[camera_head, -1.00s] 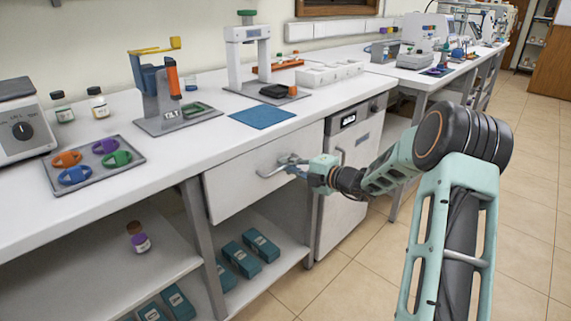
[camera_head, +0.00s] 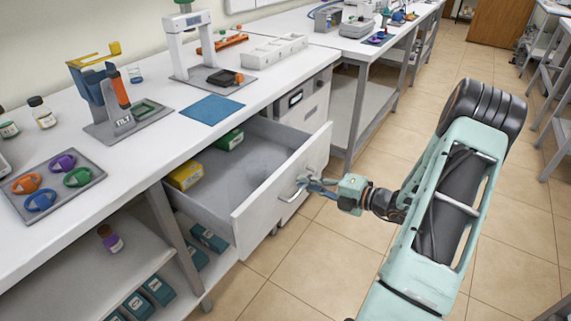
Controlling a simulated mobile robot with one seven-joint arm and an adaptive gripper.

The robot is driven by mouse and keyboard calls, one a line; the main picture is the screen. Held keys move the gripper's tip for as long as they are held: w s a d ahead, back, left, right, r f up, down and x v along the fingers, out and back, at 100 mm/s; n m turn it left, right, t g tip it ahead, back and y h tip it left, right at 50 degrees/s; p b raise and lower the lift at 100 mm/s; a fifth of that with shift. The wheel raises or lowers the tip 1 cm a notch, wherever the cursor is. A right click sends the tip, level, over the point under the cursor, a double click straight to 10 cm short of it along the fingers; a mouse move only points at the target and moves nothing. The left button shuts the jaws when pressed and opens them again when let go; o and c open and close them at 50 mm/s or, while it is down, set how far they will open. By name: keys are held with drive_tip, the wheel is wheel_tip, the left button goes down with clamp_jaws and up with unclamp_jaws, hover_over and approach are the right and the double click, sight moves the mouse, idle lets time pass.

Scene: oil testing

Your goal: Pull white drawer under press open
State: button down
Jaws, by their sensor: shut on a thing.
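The white drawer (camera_head: 236,222) under the bench top is pulled well out. Its front panel stands over the floor, clear of the bench edge. My gripper (camera_head: 306,184) is shut on the metal bar handle (camera_head: 291,193) at the middle of the drawer front. Inside, a yellow box (camera_head: 184,176) lies at the left and a green box (camera_head: 229,140) at the back. The white press (camera_head: 192,45) stands on the bench top above, behind the drawer.
A cabinet with a dark panel (camera_head: 296,98) stands just right of the drawer. A blue mat (camera_head: 209,107) and a tray with coloured rings (camera_head: 52,186) lie on the bench. Teal boxes sit on the shelf below. Tiled floor (camera_head: 325,245) in front is clear.

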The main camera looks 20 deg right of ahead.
drive_tip(key=f+p+v, duration=0.1)
drive_tip(key=v, duration=0.5)
drive_tip(key=shift+s+d+p, duration=0.3)
drive_tip(key=shift+s+p, duration=0.1)
drive_tip(key=shift+s, duration=0.05)
drive_tip(key=shift+f, duration=0.1)
drive_tip(key=c, duration=2.3)
unclamp_jaws()
drive_tip(key=shift+c, duration=0.2)
drive_tip(key=v, duration=1.2)
